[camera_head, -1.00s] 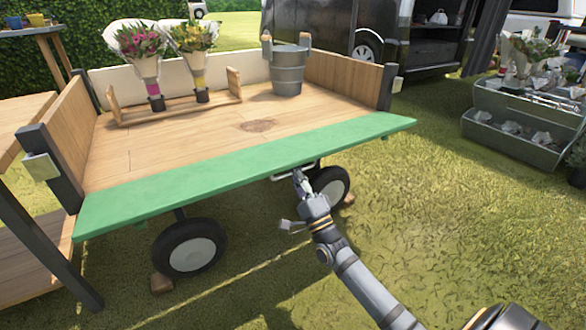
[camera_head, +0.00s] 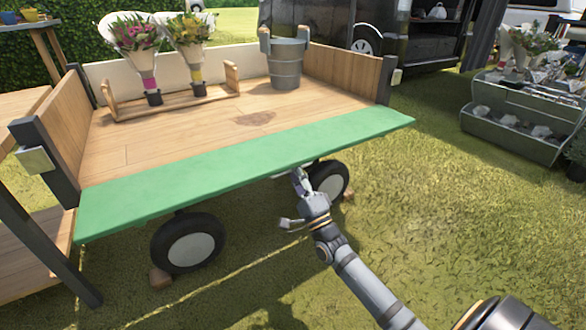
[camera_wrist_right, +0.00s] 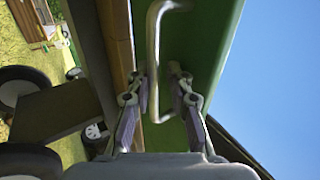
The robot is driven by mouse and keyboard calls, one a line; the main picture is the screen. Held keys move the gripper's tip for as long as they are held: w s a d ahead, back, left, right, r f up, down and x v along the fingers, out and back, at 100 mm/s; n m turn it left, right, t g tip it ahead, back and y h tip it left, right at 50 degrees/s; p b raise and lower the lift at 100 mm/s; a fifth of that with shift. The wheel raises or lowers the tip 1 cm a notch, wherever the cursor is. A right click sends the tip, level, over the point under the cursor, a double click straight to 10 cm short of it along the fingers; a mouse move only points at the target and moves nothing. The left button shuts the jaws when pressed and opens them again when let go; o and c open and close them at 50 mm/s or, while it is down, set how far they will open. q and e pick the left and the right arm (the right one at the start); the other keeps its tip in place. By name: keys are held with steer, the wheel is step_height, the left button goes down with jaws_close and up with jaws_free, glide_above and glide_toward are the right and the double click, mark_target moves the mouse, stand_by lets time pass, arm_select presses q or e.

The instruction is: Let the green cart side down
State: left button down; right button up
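The green cart side (camera_head: 250,160) is a long board along the cart's near edge. It lies folded outward, close to level with the wooden bed (camera_head: 180,130). A pale metal handle loop (camera_wrist_right: 153,50) is on its underside, large in the right wrist view. My right gripper (camera_head: 300,178) is under the board's outer edge, right of its middle. In the wrist view its two fingers (camera_wrist_right: 160,85) are spread, with part of the handle between them and a visible gap. The handle is mostly hidden in the head view. My left gripper is not in view.
The bed holds a metal bucket (camera_head: 286,66) and a wooden rack (camera_head: 175,101) with two bouquets. A wheel (camera_head: 188,243) is below the board. A wooden table (camera_head: 25,250) stands close at the left. Grass (camera_head: 460,220) is open at the right.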

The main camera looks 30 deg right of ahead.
steer(key=v, duration=1.2)
